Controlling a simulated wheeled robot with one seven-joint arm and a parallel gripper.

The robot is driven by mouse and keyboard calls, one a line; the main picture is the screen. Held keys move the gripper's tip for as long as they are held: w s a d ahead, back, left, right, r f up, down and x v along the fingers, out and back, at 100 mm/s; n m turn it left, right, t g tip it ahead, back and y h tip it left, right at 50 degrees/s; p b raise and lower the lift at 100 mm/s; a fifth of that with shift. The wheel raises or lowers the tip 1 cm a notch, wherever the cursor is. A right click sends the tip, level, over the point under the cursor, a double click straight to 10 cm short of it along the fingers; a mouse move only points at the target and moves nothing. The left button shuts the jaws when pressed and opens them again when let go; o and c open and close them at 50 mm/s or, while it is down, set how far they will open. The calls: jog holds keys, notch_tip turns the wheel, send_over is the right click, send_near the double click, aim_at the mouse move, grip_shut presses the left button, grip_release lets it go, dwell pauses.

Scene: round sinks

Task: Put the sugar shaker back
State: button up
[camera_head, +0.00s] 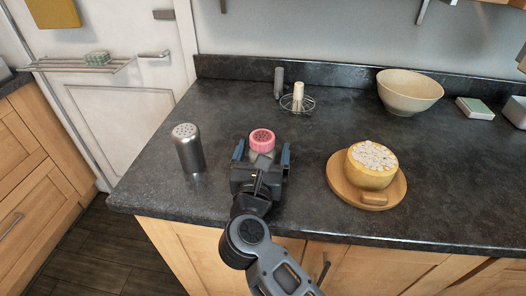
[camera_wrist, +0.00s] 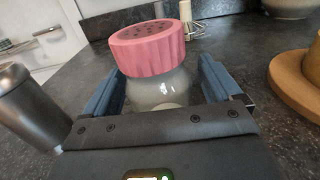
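A glass shaker with a pink holed lid (camera_head: 262,139) stands on the dark counter; I take it to be the sugar shaker. My gripper (camera_head: 262,152) is around it, one blue finger on each side. In the wrist view the shaker (camera_wrist: 150,55) sits between the spread fingers (camera_wrist: 160,85), with gaps beside it, so the gripper looks open. The shaker's base is hidden by the gripper. A wire stand (camera_head: 297,104) farther back holds a cream cylinder (camera_head: 298,92); a grey cylinder (camera_head: 279,82) is beside it.
A steel shaker (camera_head: 188,148) stands left of my gripper. To the right, a wooden plate (camera_head: 397,192) holds a yellow cup with a white topping (camera_head: 371,166). A beige bowl (camera_head: 409,92) and small boxes (camera_head: 474,108) are at the back right. Counter behind the pink-lidded shaker is mostly clear.

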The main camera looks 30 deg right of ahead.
jog(key=shift+r, duration=0.15)
jog(key=b+v, duration=0.2)
jog(key=v, duration=0.9)
jog(key=shift+s+a, duration=0.1)
jog(key=shift+s, duration=0.05)
jog(key=shift+s+a, duration=0.2)
jog(key=shift+s, duration=0.1)
jog(key=shift+s, duration=0.1)
jog(key=s+d+m+y, duration=0.2)
jog(key=s+m+y, duration=0.1)
jog(key=s+m, duration=0.6)
jog(key=s+d+f+m+y, duration=0.1)
jog(key=s+m+y, duration=0.3)
jog(key=s+m, duration=0.6)
jog(key=s+d+f+m+y, duration=0.1)
jog(key=s+d+m+y, duration=0.2)
jog(key=s+m, duration=0.6)
jog(key=s+d, duration=0.1)
jog(key=s, duration=0.2)
jog(key=shift+f+m+y, duration=0.25)
jog(key=shift+m+y, duration=0.05)
